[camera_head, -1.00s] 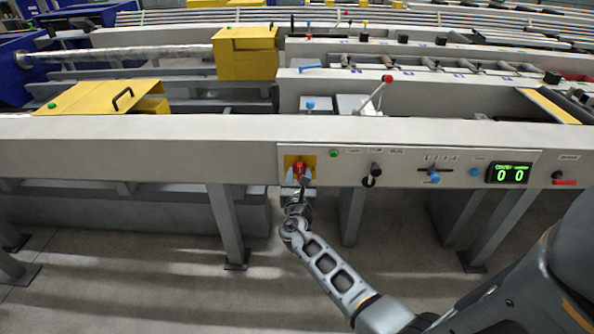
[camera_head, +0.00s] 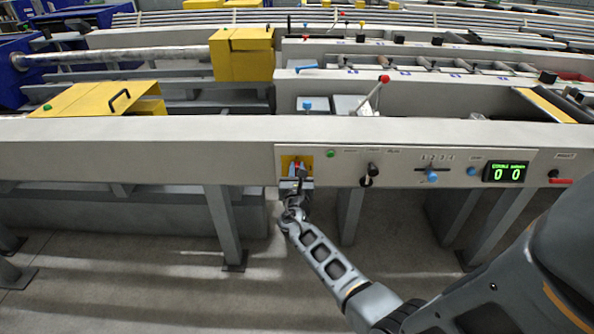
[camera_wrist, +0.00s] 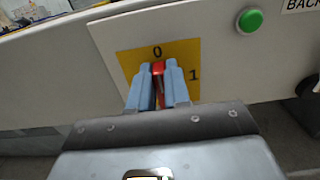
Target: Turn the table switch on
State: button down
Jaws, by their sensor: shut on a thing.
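The table switch is a red handle (camera_wrist: 158,69) on a yellow plate (camera_wrist: 188,52) on the front panel. In the wrist view the plate carries a "0" above the handle and a "1" to its right. The handle points up towards the "0". My gripper (camera_wrist: 159,84) has its two blue-grey fingers closed on either side of the red handle. In the head view my gripper (camera_head: 298,178) is at the yellow plate (camera_head: 306,162) and covers most of the handle.
A green button (camera_head: 331,154) sits just right of the plate. Further right are a black selector (camera_head: 371,170), a blue slider knob (camera_head: 432,176), a green-digit display (camera_head: 504,173) showing 0 0 and a red handle (camera_head: 560,181). Open floor lies below the panel.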

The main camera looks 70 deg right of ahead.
jog(key=shift+s+d+m+b, duration=0.1)
jog(key=shift+m+b, duration=0.2)
jog(key=shift+b, duration=0.15)
jog(key=shift+s+d+f+m+b, duration=0.15)
jog(key=shift+s+f+m+b, duration=0.25)
jog(key=shift+m+b, duration=2.45)
jog(key=shift+s+d+f+m+b, duration=0.2)
jog(key=shift+s+f+m+b, duration=0.2)
jog(key=shift+m+b, duration=2.4)
jog(key=shift+s+d+f+m+b, duration=0.15)
jog(key=shift+s+f+m+b, duration=0.25)
jog(key=shift+m+b, duration=2.45)
jog(key=shift+m, duration=0.3)
jog(key=c, duration=1.1)
grip_release()
jog(key=shift+f, duration=0.1)
